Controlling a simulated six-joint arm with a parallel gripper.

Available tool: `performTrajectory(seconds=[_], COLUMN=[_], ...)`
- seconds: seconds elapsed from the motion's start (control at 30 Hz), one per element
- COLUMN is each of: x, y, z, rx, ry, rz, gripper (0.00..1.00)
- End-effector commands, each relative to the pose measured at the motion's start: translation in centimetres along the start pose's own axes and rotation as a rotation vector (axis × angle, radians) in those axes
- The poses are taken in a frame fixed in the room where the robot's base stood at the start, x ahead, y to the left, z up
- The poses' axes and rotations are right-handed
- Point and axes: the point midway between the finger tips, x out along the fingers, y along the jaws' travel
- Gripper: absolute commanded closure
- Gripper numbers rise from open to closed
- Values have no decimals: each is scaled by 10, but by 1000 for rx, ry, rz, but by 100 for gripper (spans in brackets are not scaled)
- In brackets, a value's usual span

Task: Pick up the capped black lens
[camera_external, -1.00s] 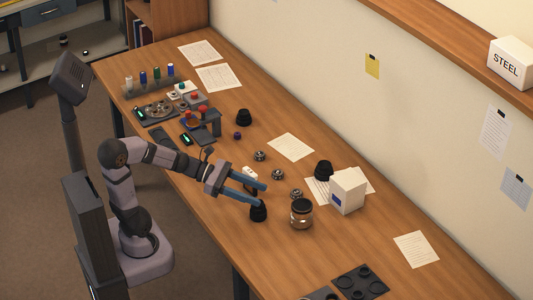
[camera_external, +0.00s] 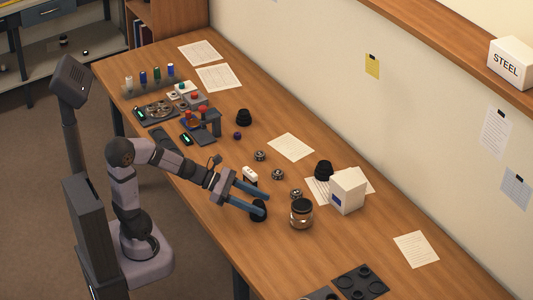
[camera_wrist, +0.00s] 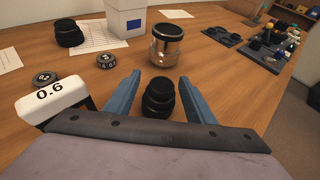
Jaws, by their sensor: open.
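A black lens (camera_wrist: 158,98) stands upright on the table between my blue fingers in the wrist view. In the external view the same lens (camera_external: 258,215) is partly hidden behind a finger. My gripper (camera_wrist: 161,84) is open, with one finger on each side of the lens and visible gaps. My gripper (camera_external: 265,198) is low over the table in the external view. Another black lens (camera_external: 323,170) stands by the white box, also seen in the wrist view (camera_wrist: 68,33). A third black lens (camera_external: 244,118) stands farther back. I cannot tell which are capped.
A glass jar with a dark lid (camera_external: 301,214) stands just beyond the lens. A white box (camera_external: 347,191) is behind it. A white block marked 0.6 (camera_wrist: 53,101) lies close to the left finger. Small dark rings (camera_wrist: 106,60) lie nearby.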

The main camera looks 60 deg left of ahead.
Motion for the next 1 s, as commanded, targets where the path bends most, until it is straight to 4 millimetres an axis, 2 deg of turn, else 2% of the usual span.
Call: performTrajectory(seconds=[0.3, 0.63, 0.67, 0.83, 1.0], x=[37, 42, 42, 42, 42], y=[-4, -3, -3, -3, -3], z=[0, 1, 1, 1, 2], rx=[0, 0, 0, 0, 1], ry=[0, 0, 0, -1, -2], rz=[-4, 0, 0, 0, 0], gripper=[51, 51, 53, 94, 94])
